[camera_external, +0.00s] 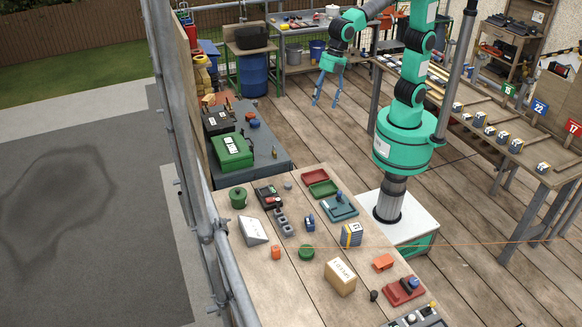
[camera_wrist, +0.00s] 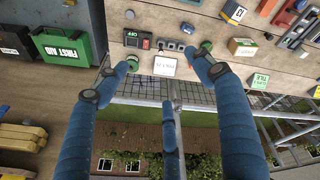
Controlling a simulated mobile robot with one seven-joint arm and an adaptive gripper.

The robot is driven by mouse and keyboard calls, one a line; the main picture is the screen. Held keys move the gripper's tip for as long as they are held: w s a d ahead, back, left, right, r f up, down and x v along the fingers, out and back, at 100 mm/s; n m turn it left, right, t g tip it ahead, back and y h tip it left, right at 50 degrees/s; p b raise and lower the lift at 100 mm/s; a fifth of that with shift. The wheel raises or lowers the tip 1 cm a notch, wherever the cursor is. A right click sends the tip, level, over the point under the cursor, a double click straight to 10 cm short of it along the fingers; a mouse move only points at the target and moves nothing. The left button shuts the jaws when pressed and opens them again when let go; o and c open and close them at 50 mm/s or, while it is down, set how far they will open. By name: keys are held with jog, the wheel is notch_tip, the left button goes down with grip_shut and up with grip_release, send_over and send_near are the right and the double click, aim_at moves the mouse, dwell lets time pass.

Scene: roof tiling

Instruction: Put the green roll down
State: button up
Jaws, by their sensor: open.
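Two small round green things stand apart on the wooden bench, and I cannot tell for sure which is the roll. One is a low, flat green disc (camera_external: 306,252) near the bench's middle. The other is a taller green cylinder (camera_external: 238,197) at the left edge. In the wrist view the cylinder (camera_wrist: 133,63) shows beside one fingertip, and a green round thing (camera_wrist: 207,46) shows partly hidden behind another finger. My blue-fingered gripper (camera_external: 326,104) is open and empty, held high beyond the bench's far end, apart from both. Its spread fingers (camera_wrist: 165,78) hold nothing.
A white sloped box (camera_external: 253,231), grey blocks (camera_external: 284,223), a cardboard box (camera_external: 341,277) and an orange cylinder (camera_external: 276,252) stand on the bench. Red (camera_external: 315,177) and green (camera_external: 323,189) trays lie at its far end. A green first aid case (camera_external: 232,151) sits on the dark table.

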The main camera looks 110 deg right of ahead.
jog(key=s+d+m, duration=0.3)
jog(key=s+d, duration=0.1)
jog(key=s, duration=0.5)
jog(key=s+d+m+t, duration=0.1)
jog(key=s+d+m, duration=0.3)
jog(key=s, duration=0.6)
jog(key=s+d+r+m+t, duration=0.1)
jog(key=s+d+m, duration=0.2)
jog(key=s, duration=0.6)
jog(key=shift+s+d+m+h, duration=0.15)
jog(key=shift+d+m+h, duration=0.2)
jog(key=shift+d, duration=0.8)
notch_tip(320, 180, down, 6)
jog(key=b, duration=0.6)
